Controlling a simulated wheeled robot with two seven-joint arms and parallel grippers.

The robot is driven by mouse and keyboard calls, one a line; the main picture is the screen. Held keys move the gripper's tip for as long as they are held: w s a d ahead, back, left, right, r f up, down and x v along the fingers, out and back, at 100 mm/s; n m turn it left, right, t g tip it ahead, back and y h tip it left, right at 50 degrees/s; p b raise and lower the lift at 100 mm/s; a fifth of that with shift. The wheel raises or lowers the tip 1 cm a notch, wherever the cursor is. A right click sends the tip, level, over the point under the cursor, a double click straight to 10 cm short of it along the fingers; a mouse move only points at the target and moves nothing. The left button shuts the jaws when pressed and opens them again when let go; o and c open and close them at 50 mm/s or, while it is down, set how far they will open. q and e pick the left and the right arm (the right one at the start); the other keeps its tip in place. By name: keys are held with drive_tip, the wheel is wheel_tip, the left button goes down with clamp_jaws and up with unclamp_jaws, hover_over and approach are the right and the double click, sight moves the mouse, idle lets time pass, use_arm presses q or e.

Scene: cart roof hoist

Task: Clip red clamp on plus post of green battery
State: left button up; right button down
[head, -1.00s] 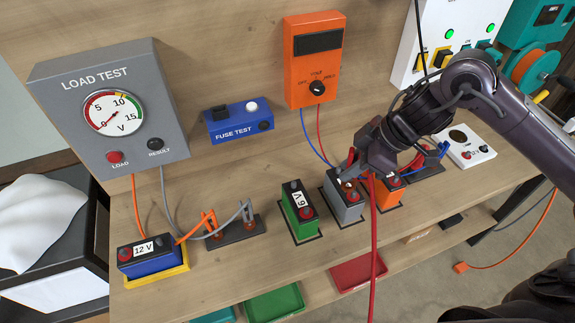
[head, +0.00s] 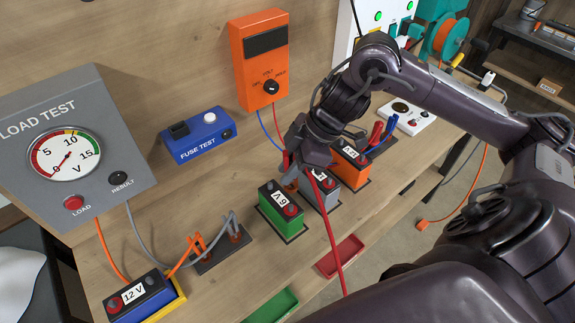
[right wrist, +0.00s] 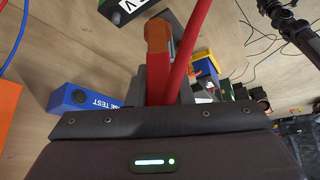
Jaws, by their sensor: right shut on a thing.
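The green battery (head: 269,213), labelled 6V, stands upright on a dark base on the bench. It has a red post (head: 291,211) toward the front and a dark post (head: 270,187) toward the back. My right gripper (head: 294,176) is shut on the red clamp (right wrist: 158,70), whose copper-coloured jaws point away from the gripper in the right wrist view. The clamp is close behind and right of the green battery, beside the grey battery; the head view does not show whether it touches either. Its red cable (head: 331,240) hangs down past the bench front. My left gripper is not in view.
The grey battery (head: 331,199) and the orange battery (head: 350,174) stand close by on the right. Clamps (head: 377,132) rest beyond them. The blue fuse tester (head: 199,136) and 12 V battery (head: 140,298) are to the left. Bare bench lies left of the green battery.

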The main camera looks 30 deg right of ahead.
drive_tip(key=shift+f+b, duration=0.5)
drive_tip(key=shift+f, duration=0.3)
drive_tip(key=shift+s+f+b, duration=0.1)
drive_tip(key=shift+f+b, duration=0.55)
drive_tip(key=shift+f, duration=0.25)
drive_tip(key=shift+f+b, duration=0.5)
drive_tip(key=shift+f, duration=0.25)
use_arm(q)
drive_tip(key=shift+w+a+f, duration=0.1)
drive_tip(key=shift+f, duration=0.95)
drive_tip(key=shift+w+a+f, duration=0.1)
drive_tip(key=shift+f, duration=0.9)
use_arm(e)
drive_tip(key=shift+f, duration=0.4)
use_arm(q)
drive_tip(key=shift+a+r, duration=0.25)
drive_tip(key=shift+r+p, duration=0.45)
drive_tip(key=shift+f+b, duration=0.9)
use_arm(e)
drive_tip(key=shift+f, duration=1.6)
drive_tip(key=c, duration=1.2)
unclamp_jaws()
drive_tip(key=shift+d, duration=0.1)
